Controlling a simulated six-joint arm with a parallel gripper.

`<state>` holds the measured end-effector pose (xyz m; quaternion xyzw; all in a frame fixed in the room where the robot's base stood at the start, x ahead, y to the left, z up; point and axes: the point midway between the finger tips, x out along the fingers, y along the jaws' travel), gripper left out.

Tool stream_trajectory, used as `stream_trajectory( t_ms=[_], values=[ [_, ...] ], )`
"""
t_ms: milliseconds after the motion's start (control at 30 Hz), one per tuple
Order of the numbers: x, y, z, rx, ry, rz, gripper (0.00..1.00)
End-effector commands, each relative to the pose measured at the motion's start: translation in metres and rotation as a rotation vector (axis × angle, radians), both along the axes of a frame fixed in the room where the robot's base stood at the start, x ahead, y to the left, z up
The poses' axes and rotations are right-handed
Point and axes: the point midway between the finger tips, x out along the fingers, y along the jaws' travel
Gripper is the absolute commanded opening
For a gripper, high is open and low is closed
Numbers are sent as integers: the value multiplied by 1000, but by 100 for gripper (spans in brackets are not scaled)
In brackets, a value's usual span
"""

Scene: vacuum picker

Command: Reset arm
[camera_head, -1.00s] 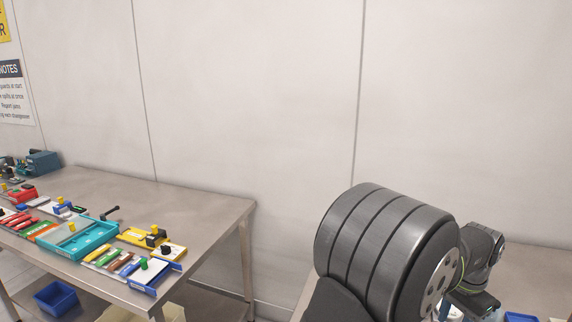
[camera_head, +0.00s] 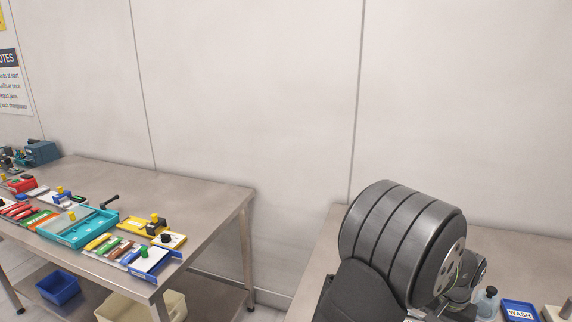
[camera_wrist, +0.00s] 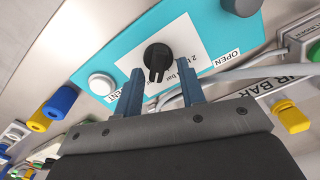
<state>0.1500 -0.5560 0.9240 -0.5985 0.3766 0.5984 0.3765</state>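My gripper (camera_wrist: 163,93) shows in the wrist view with its two blue-grey fingers apart and nothing between them. Beyond the fingers is a teal panel (camera_wrist: 205,22) with a black knob (camera_wrist: 157,57), a round white button (camera_wrist: 101,84) and labels, one reading "OPEN". The knob appears between the fingertips in the picture, and I cannot tell the distance to it. In the head view my dark arm (camera_head: 400,240) covers part of the right-hand table, and the fingers are hidden there.
A steel table (camera_head: 190,190) at left holds a teal tray (camera_head: 78,230), a yellow fixture (camera_head: 140,224) and coloured parts. A right-hand table (camera_head: 325,240) carries a blue "WASH" tray (camera_head: 520,311) and a small bottle (camera_head: 488,300). Yellow knobs (camera_wrist: 292,116) and cables (camera_wrist: 250,72) surround the panel.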

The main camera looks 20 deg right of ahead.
Motion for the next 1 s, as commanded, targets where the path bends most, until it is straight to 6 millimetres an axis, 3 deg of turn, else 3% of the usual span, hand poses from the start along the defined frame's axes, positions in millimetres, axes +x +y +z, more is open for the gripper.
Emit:
stream_trajectory(
  t_ms=[1000],
  values=[
    [4,5,0,0,0,836,36]
  ],
)
